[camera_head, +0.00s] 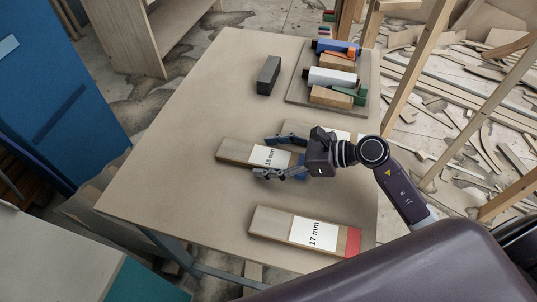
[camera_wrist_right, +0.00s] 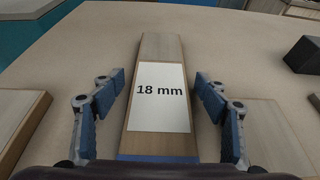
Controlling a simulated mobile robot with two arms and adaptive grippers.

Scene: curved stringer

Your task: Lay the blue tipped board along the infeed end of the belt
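The blue tipped board (camera_head: 236,150) lies flat on the beige table, with a white "18 mm" label and its blue end towards my right arm. It also shows in the right wrist view (camera_wrist_right: 161,48), running away from me, with the blue end at the bottom edge. My right gripper (camera_head: 266,157) is open, with one finger on each side of the board. In the right wrist view a gap shows between each finger and the board. My left gripper is not in view. I cannot make out a belt.
A red tipped "17 mm" board (camera_head: 272,222) lies nearer, and another labelled board (camera_head: 322,130) lies partly hidden behind my gripper. A dark block (camera_head: 268,76) and a tray (camera_head: 297,98) of coloured pieces are farther back. The table's left part (camera_head: 180,140) is clear.

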